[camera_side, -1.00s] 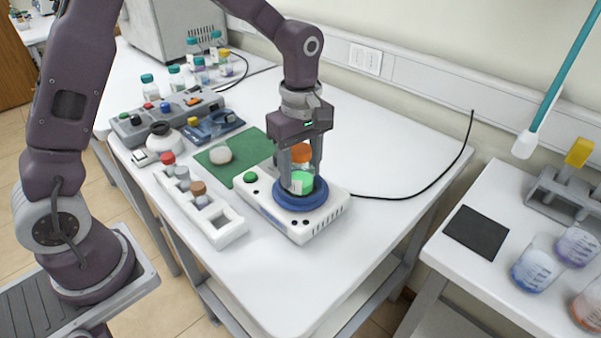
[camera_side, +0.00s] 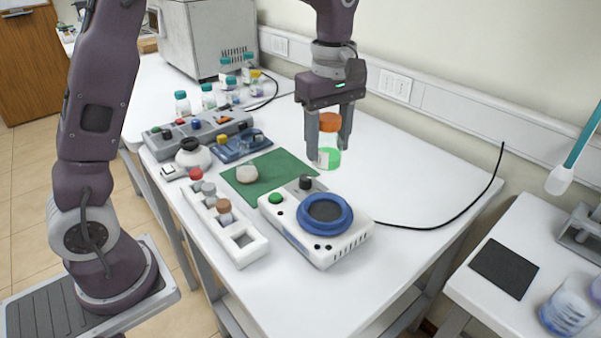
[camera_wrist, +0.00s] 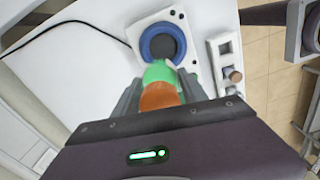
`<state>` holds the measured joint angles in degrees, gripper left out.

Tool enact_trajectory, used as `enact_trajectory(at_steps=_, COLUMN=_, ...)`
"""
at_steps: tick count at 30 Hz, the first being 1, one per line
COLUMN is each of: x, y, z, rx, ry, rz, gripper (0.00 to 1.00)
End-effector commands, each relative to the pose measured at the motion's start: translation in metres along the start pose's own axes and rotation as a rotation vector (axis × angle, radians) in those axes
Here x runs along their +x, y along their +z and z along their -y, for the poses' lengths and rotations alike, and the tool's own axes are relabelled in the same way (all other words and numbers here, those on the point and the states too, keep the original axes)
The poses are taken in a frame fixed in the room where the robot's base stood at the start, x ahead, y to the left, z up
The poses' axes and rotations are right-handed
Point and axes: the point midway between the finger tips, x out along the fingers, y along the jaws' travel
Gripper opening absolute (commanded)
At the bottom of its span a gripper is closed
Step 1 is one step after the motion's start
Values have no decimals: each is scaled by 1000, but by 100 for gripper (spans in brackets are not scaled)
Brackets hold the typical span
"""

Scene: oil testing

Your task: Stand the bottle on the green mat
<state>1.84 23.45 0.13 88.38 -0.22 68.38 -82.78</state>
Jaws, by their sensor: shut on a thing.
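The bottle (camera_side: 329,157) has an orange cap and green liquid, and stays upright. My gripper (camera_side: 329,150) is shut on it and holds it in the air, above and behind the white device with the blue ring (camera_side: 325,212). In the wrist view the orange cap (camera_wrist: 159,97) is between my fingers, with the green part beyond it. The green mat (camera_side: 282,166) lies flat on the table, left of the bottle in the side view. A pale round object (camera_side: 247,174) sits on the mat's left part.
A white rack (camera_side: 245,248) with several capped vials stands in front of the mat. Behind the mat are a blue tray (camera_side: 240,146), a grey block (camera_side: 200,133) and several teal-capped bottles. A black cable (camera_side: 440,226) crosses the table at right.

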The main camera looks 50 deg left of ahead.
Motion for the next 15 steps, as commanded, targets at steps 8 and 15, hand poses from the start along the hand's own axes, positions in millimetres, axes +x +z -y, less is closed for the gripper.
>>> enact_trajectory(at_steps=8, x=22, y=-132, z=-38, rx=-18, ry=2, rz=4, gripper=2)
enact_trajectory(at_steps=15, x=46, y=-248, z=-32, rx=-8, ry=1, rz=0, gripper=2)
